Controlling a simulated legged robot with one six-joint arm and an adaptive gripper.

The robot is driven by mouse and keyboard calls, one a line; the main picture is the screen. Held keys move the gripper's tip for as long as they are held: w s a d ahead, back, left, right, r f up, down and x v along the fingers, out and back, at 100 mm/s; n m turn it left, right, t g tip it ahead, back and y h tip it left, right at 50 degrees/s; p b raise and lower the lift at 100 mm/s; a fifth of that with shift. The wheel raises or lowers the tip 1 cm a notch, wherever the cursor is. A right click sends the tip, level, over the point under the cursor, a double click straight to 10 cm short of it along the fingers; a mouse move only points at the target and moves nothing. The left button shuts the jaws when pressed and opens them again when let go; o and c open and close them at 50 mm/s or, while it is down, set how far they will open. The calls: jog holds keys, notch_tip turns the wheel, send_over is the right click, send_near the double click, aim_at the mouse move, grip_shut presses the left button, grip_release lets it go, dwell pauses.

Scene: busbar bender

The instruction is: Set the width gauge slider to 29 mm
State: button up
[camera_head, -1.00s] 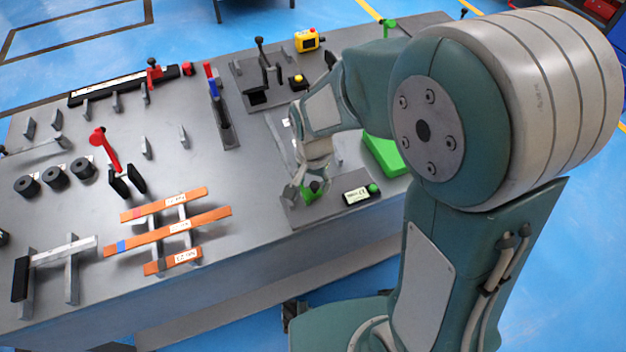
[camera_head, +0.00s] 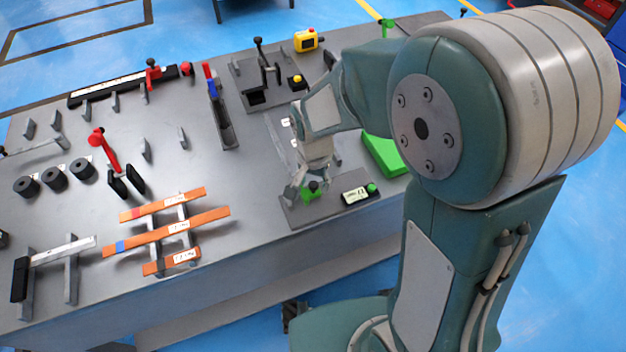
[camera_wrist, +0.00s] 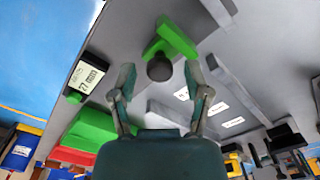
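The green width gauge slider (camera_wrist: 170,38) with its dark round knob (camera_wrist: 158,68) shows in the wrist view. In the head view the green slider (camera_head: 309,193) sits on a grey plate at the table's front edge. My gripper (camera_wrist: 159,73) is open, with a finger on each side of the knob and a visible gap to both. In the head view my gripper (camera_head: 304,190) is right at the slider and partly hides it. The gauge display (camera_wrist: 87,75) appears to read 27, in small tilted digits; it also shows in the head view (camera_head: 355,194), where it is not clearly legible.
A green block (camera_head: 384,154) lies behind the display. Orange busbars (camera_head: 167,231) rest on supports to the left. A lever fixture (camera_head: 262,78) and a yellow button box (camera_head: 306,40) stand farther back. Bare tabletop lies left of the gauge.

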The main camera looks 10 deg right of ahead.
aim_at(313, 183)
jog(key=shift+r, duration=0.1)
notch_tip(313, 183, up, 12)
dwell(0.6)
jog(key=shift+w, duration=0.1)
